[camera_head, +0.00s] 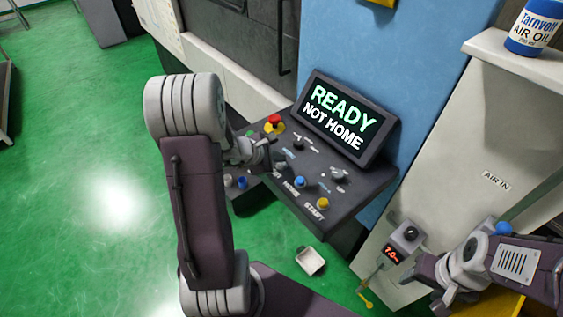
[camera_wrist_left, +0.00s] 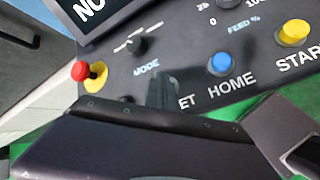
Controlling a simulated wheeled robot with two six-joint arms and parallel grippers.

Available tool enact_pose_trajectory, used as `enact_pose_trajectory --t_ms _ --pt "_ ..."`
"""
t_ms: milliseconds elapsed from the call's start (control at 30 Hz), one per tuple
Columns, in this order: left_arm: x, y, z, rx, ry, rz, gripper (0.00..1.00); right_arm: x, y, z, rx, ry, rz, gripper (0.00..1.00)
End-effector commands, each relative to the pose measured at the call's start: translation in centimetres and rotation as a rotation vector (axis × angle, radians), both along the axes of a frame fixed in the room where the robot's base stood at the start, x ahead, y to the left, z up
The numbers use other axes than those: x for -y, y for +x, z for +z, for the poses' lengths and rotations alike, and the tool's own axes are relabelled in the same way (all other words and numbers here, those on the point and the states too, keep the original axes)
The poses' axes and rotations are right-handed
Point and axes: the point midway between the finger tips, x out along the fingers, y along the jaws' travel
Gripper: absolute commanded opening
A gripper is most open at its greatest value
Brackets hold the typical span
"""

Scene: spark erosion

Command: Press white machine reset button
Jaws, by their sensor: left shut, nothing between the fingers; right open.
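The control panel (camera_head: 345,205) slopes below a dark screen (camera_head: 343,117) that reads READY, NOT HOME. My left gripper (camera_head: 268,158) is shut and empty at the panel's left part. In the left wrist view its fingertips (camera_wrist_left: 163,92) cover the spot above a label of which only "ET" shows. The white reset button is not visible; the fingers hide that spot, and I cannot tell whether they touch it. To its right are the blue HOME button (camera_wrist_left: 221,63) and the yellow START button (camera_wrist_left: 293,32). My right gripper (camera_head: 442,303) is open at the lower right, partly cut off.
A red emergency stop (camera_wrist_left: 81,71) on a yellow base and a black MODE knob (camera_wrist_left: 137,45) are near the left fingers. A small white tray (camera_head: 310,261) is below the panel. A gauge box (camera_head: 407,236) and an oil can (camera_head: 533,28) are at the right.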

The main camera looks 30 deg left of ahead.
Motion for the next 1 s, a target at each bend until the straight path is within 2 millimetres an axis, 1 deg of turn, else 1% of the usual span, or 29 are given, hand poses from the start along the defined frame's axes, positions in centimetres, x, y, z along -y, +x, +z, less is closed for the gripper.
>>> enact_pose_trajectory --t_ms 333,700,767,1000 --pt "0.0 0.0 1.6 -0.001 0.001 0.001 0.0 0.0 0.0 1.1 0.0 0.0 0.0 0.59" --pt "0.0 0.0 1.8 0.0 0.0 0.0 0.0 0.0 0.0 1.2 0.0 0.0 0.0 0.59" --pt "0.0 0.0 2.2 0.0 0.0 0.0 0.0 0.0 0.0 1.6 0.0 0.0 0.0 0.59" --pt "0.0 0.0 4.7 0.001 0.0 0.001 0.0 0.0 0.0 3.5 0.0 0.0 0.0 0.59"
